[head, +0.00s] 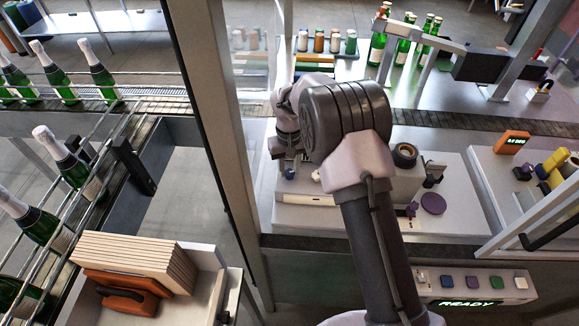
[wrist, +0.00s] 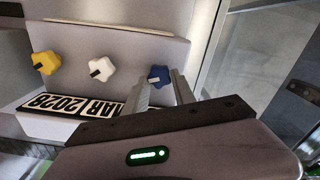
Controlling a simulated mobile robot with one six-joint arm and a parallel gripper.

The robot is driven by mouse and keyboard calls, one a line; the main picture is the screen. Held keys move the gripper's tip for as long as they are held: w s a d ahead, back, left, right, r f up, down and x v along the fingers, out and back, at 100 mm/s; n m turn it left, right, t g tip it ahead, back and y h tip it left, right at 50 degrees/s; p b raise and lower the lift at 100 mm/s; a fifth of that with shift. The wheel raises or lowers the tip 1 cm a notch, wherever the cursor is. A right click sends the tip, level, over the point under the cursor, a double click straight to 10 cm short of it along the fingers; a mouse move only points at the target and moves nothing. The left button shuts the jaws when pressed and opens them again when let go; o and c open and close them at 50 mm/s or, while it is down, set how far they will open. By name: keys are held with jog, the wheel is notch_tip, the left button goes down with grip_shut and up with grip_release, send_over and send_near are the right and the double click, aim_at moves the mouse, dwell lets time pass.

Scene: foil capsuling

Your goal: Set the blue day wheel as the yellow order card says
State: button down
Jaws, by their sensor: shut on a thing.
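The blue day wheel (wrist: 159,74) is a star-shaped knob on a grey sloped panel (wrist: 120,40) in the wrist view. My gripper (wrist: 163,82) is shut on it, one finger on each side. The white wheel (wrist: 102,69) and the yellow wheel (wrist: 45,63) stand to its left, each with a dark mark. Below them, black-framed plates read MAR (wrist: 100,108) and 2028 (wrist: 58,105), turned in the picture. The day plate is hidden behind my gripper. In the head view my arm covers much of this station. I cannot make out the yellow order card.
In the head view, a purple disc (head: 433,203) and a black roll (head: 404,155) lie right of my arm. A READY display (head: 467,303) sits under several coloured buttons. A frame post (head: 215,150) stands left. Green bottles (head: 75,165) line the left conveyor.

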aim_at(289, 171)
jog(key=shift+n, duration=1.7)
jog(key=c, duration=1)
grip_release()
jog(key=shift+c, duration=0.2)
jog(key=shift+r, duration=0.1)
notch_tip(289, 171, up, 17)
jog(key=p, duration=0.2)
jog(key=shift+r, duration=0.15)
